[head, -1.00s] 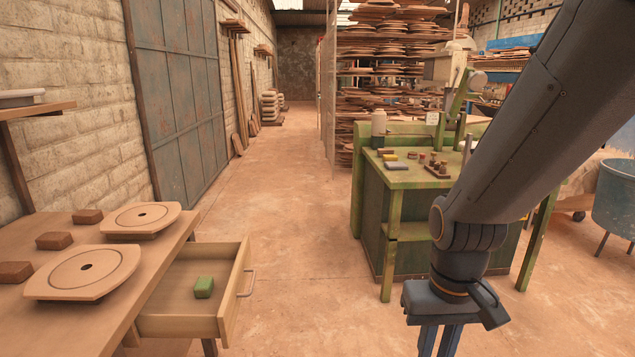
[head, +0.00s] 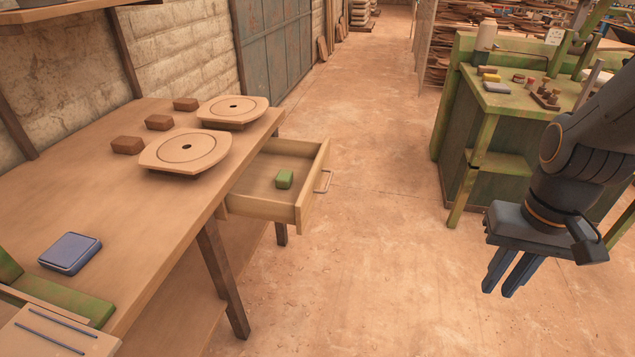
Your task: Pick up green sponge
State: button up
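The green sponge (head: 284,179) is a small block lying in the open drawer (head: 262,206) of the wooden table. The drawer sticks out at the table's far right end, with its handle facing right. My gripper (head: 497,287) hangs at the right of the head view, fingers pointing down, well to the right of the drawer and apart from it. Its two blue fingers are close together with a narrow gap showing between them. Nothing shows between them, and I cannot tell whether this is open or shut.
The wooden table (head: 95,215) carries two round-topped wheels (head: 186,150), several brown blocks (head: 158,122) and a blue-grey box (head: 70,252). A green workbench (head: 470,140) with small items stands at right. The floor (head: 370,200) between table and workbench is clear.

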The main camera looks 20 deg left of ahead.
aim_at(284, 180)
jog(key=z, duration=0.05)
jog(key=k, duration=0.6)
jog(key=u, duration=0.5)
jog(key=i, duration=1.35)
jog(key=u, duration=0.3)
